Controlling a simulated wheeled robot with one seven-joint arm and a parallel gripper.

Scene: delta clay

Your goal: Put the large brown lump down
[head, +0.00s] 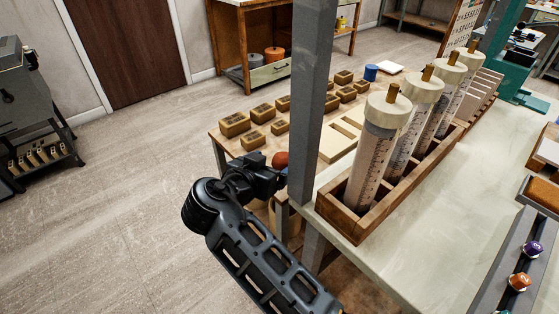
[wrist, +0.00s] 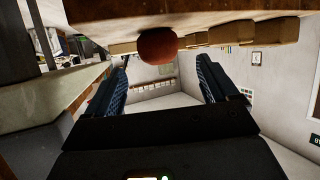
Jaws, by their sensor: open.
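A rounded reddish-brown lump (head: 280,160) rests at the near edge of the wooden work table, beside the grey post. In the wrist view, which appears upside down, the lump (wrist: 157,46) sits against the tabletop at top centre, beyond the fingertips. My gripper (head: 266,184) is beside that table edge, close to the lump; its fingers are hard to make out there. In the wrist view my gripper (wrist: 161,82) has its two fingers wide apart with nothing between them. The lump looks apart from both fingers.
Several tan blocks (head: 235,125) stand in rows on the wooden table (head: 225,143), with a blue cylinder (head: 370,72) behind. A grey post (head: 312,100) rises right beside my gripper. A wooden rack (head: 345,222) holds several clear tubes (head: 372,160).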

